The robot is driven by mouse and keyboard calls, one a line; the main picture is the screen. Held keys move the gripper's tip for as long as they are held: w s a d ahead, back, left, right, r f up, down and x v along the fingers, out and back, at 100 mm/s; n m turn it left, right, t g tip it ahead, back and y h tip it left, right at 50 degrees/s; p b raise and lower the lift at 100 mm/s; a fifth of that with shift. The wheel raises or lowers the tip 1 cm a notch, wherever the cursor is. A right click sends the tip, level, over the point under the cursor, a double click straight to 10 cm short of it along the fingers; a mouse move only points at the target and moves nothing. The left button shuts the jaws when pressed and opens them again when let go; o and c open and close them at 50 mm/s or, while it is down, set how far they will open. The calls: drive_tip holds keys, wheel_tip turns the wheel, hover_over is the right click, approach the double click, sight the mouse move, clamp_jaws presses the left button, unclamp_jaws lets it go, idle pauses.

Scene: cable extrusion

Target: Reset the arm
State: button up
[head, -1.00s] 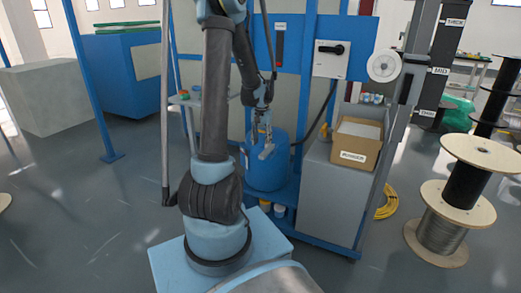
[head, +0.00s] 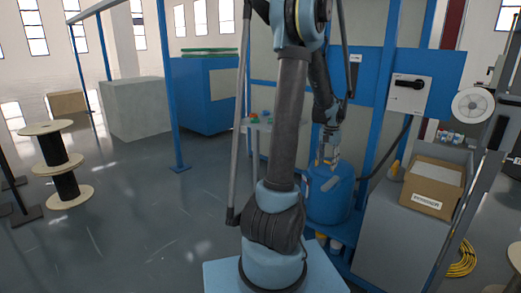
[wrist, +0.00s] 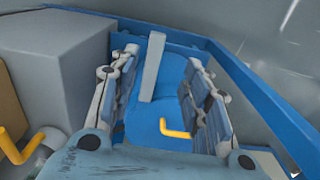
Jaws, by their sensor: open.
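My arm rises in the middle of the head view and bends over toward a blue barrel (head: 328,206). My gripper (head: 331,165) hangs just above the barrel, pointing down. In the wrist view my gripper (wrist: 165,90) has its two fingers wide apart, and it is open. A plain grey bar (wrist: 152,65) shows between the fingers in that view, over the blue surface. I cannot tell whether the bar touches a finger. A yellow hooked piece (wrist: 176,133) also shows between the fingers.
A grey cabinet (head: 398,238) with a cardboard box (head: 433,200) on top stands right of the barrel. A blue frame with a switch panel (head: 409,95) is behind. Cable spools (head: 62,170) stand at far left, and open floor (head: 130,235) lies left of my arm.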

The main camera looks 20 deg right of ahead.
drive_tip(key=s+a+r+n, duration=0.2)
drive_tip(key=a, duration=0.5)
drive_tip(key=s+a+r+n+t, duration=0.1)
drive_tip(key=a+r, duration=0.1)
drive_tip(key=a, duration=0.6)
drive_tip(key=s+a+r+n, duration=0.2)
drive_tip(key=a+r, duration=0.1)
drive_tip(key=a, duration=0.4)
drive_tip(key=s+a+f+n, duration=0.3)
drive_tip(key=s+a, duration=0.4)
drive_tip(key=a, duration=0.1)
drive_tip(key=s+a+f+n+t, duration=0.1)
drive_tip(key=s+a+f+n, duration=0.2)
drive_tip(key=s+a, duration=0.4)
drive_tip(key=shift+s+a+f+n, duration=0.4)
drive_tip(key=shift+s, duration=0.1)
